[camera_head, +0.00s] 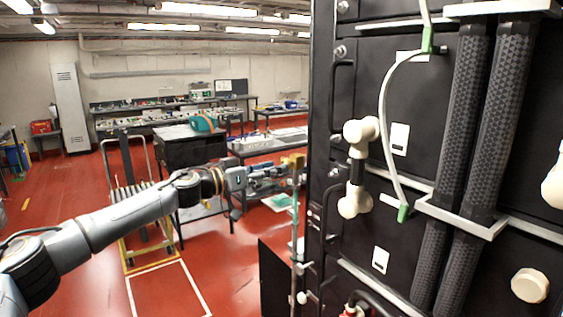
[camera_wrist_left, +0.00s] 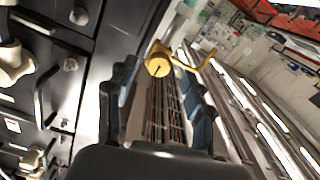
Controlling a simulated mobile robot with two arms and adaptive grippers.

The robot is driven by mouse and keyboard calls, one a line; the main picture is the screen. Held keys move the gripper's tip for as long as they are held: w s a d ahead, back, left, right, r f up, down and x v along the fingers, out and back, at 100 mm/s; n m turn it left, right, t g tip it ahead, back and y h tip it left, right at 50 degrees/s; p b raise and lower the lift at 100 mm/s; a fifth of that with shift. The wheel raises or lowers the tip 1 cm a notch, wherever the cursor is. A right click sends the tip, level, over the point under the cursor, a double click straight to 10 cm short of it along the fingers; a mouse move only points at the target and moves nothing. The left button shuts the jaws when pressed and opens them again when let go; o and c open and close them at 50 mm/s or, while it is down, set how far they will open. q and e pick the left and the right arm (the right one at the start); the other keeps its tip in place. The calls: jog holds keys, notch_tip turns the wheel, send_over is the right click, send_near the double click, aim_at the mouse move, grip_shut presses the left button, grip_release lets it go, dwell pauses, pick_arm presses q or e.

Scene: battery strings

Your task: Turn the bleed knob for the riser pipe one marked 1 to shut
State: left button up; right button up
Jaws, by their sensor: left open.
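A brass-coloured fitting (camera_head: 293,160) sits at the top of a thin upright pipe (camera_head: 296,215) beside the left edge of the black cabinet. No number mark is readable on it. In the left wrist view a round brass knob end (camera_wrist_left: 158,66) with a curved brass arm shows just beyond the fingertips. My left gripper (camera_head: 282,180) reaches in from the left, close to the pipe top. Its two blue-grey fingers (camera_wrist_left: 158,95) are spread, with nothing held between them. Whether a finger touches the knob cannot be told. My right gripper is in neither view.
The black cabinet (camera_head: 408,165) fills the right side, with cream pipe fittings (camera_head: 357,165), a pale cable (camera_head: 384,105) and thick dark hoses (camera_head: 490,120). A yellow-edged trolley (camera_head: 150,250) and workbenches stand behind my left arm. Red floor (camera_head: 85,195) is open at left.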

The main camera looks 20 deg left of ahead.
pick_arm(q)
jog(key=shift+x, duration=1.5)
grip_shut()
